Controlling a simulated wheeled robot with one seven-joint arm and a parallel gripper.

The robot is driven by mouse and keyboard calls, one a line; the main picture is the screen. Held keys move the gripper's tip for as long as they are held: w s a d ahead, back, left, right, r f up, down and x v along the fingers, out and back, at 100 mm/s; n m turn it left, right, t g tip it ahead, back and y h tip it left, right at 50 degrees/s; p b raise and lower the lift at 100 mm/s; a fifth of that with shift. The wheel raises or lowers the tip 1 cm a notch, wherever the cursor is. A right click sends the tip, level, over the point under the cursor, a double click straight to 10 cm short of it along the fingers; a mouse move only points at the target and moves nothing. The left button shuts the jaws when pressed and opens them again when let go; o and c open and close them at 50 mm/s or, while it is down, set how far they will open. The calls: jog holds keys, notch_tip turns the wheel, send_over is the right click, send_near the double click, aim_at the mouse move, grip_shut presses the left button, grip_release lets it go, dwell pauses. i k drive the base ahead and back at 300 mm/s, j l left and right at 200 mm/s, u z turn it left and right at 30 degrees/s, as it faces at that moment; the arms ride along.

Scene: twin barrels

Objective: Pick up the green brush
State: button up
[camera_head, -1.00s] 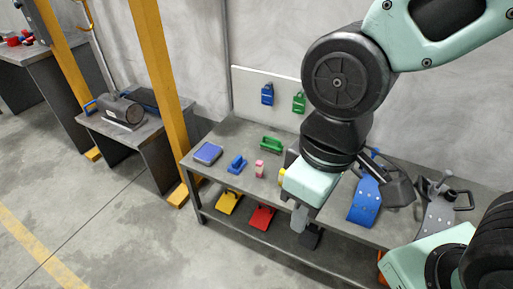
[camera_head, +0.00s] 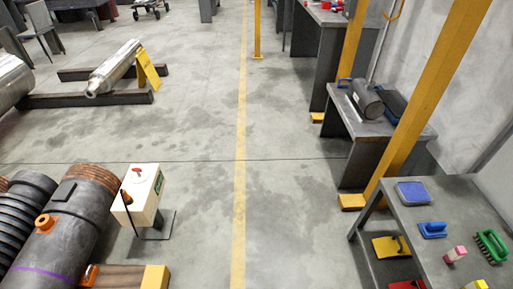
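The green brush (camera_head: 491,246) lies on the grey workbench top (camera_head: 420,205) at the right edge of the head view. Dark bristles seem to show along its side. A blue brush (camera_head: 432,230) lies to its left, and a small pink item (camera_head: 455,254) stands between them, nearer to me. My gripper and arm are out of this view.
A blue-topped box (camera_head: 413,193) lies at the bench's far end. Yellow (camera_head: 388,247) and red items sit on the lower shelf. A yellow post (camera_head: 430,100) stands just beyond the bench. Barrels (camera_head: 65,235) and a cream box (camera_head: 140,196) stand at left. The middle floor is clear.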

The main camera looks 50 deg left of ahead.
aim_at(495, 255)
jog(key=u, duration=4.8)
jog(key=z, duration=4.8)
jog(key=i+j+z, duration=0.35)
jog(key=i+j, duration=0.15)
jog(key=j, duration=0.2)
jog(key=i+j+z, duration=0.15)
jog(key=j, duration=0.2)
jog(key=i, duration=0.05)
